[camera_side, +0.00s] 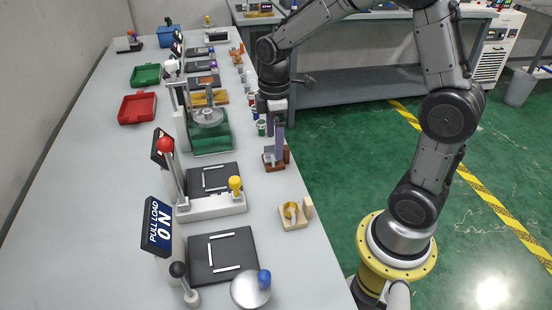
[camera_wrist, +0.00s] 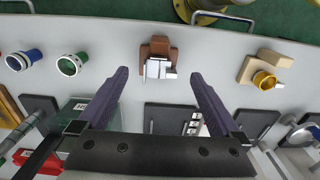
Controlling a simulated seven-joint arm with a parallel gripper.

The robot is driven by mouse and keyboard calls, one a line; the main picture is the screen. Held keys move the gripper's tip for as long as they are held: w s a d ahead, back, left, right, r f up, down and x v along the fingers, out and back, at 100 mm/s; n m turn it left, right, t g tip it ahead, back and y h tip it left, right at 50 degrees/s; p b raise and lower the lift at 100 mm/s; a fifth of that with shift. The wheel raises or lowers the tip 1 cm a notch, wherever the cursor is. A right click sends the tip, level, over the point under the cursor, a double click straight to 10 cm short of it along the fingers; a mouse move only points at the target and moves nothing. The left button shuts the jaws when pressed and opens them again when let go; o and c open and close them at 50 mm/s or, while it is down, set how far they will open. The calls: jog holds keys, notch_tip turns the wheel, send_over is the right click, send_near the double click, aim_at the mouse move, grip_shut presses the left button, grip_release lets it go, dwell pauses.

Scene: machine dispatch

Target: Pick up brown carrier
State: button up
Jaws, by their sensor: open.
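The brown carrier (camera_side: 285,155) stands near the front edge of the long grey table, with a grey-white metal part on it. It also shows in the wrist view (camera_wrist: 158,43), at top centre, ahead of and between the spread fingers. My gripper (camera_side: 275,146) has purple fingers pointing down at the carrier from just above or beside it. In the wrist view my gripper (camera_wrist: 159,74) is open, with nothing between the fingertips. I cannot tell whether a finger touches the carrier.
A tan carrier with a yellow ring (camera_side: 293,215) stands nearer the camera. Blue-rimmed (camera_wrist: 24,59) and green-rimmed (camera_wrist: 72,64) round parts lie left of the carrier in the wrist view. Machines with black plates, a red tray (camera_side: 137,108) and a green tray (camera_side: 146,75) fill the table beyond.

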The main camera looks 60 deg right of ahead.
aim_at(271, 164)
jog(key=f, duration=0.5)
jog(key=shift+d, duration=0.25)
jog(key=c, duration=1.4)
